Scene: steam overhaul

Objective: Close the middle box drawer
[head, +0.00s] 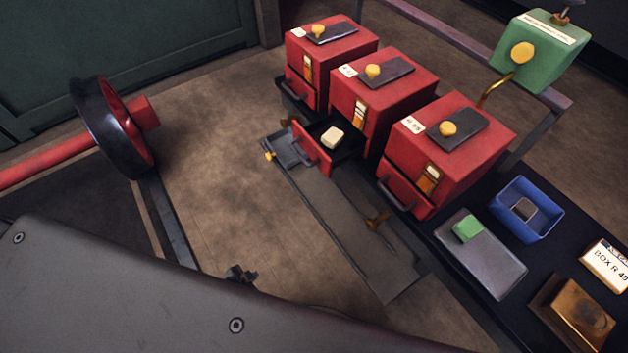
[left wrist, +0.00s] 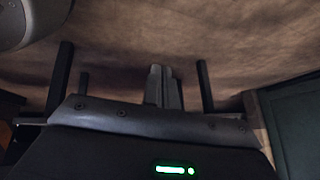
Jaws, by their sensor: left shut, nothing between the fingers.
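Three red boxes stand in a row. The middle red box (head: 400,80) has its drawer (head: 312,152) pulled out toward the left, with a cream block (head: 333,137) inside. The drawer's red front stands clear of the box. My left gripper (head: 240,274) shows only as a small dark part past the edge of my grey arm, below and left of the drawer and apart from it. In the left wrist view, its fingers (left wrist: 163,87) are together with nothing between them. My right gripper is not in view.
The left red box (head: 330,45) and right red box (head: 455,140) flank the middle one. A small grey tray (head: 287,150) lies beside the drawer front. A blue bin (head: 524,230) stands right. A black-and-red wheel (head: 112,125) is at left. Brown floor lies open between.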

